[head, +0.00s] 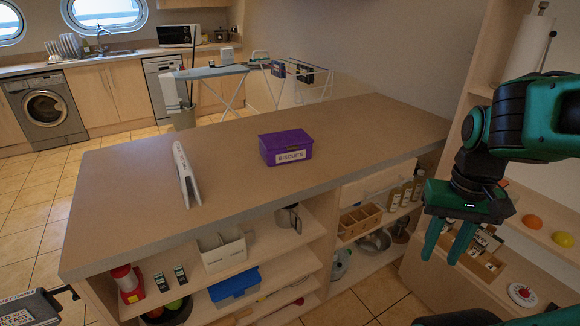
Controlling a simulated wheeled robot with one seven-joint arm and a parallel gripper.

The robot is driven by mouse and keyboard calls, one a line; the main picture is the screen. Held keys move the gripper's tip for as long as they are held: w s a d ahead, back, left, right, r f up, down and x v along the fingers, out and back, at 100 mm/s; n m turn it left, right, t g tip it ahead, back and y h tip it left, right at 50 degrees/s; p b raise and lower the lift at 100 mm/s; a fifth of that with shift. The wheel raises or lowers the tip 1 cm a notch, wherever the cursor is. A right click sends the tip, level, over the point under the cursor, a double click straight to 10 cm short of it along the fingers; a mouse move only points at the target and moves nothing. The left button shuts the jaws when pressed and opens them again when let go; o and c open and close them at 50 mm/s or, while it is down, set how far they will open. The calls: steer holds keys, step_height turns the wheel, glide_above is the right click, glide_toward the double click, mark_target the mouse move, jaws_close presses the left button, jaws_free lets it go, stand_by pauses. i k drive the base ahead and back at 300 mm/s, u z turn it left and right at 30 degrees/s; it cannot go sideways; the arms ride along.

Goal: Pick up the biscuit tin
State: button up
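The biscuit tin (286,147) is a purple box with a lid and a white label reading "BISCUITS" on its front. It stands upright near the middle of the brown island counter (370,125), label side towards me. My gripper (450,242) is at the right of the head view, well away from the tin and to the right of the island. Its two green fingers point down and are apart, with nothing seen between them.
A thin white upright object (185,175) stands on the counter left of the tin. Open shelves below hold a blue box (235,287), a wooden crate (360,221) and jars. A shelf unit with fruit (532,221) stands at right. The counter around the tin is clear.

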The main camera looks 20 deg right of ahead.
mark_target(278, 157)
steer(key=k, duration=0.7)
steer(key=z, duration=0.55)
steer(key=i, duration=2.05)
steer(key=u, duration=0.45)
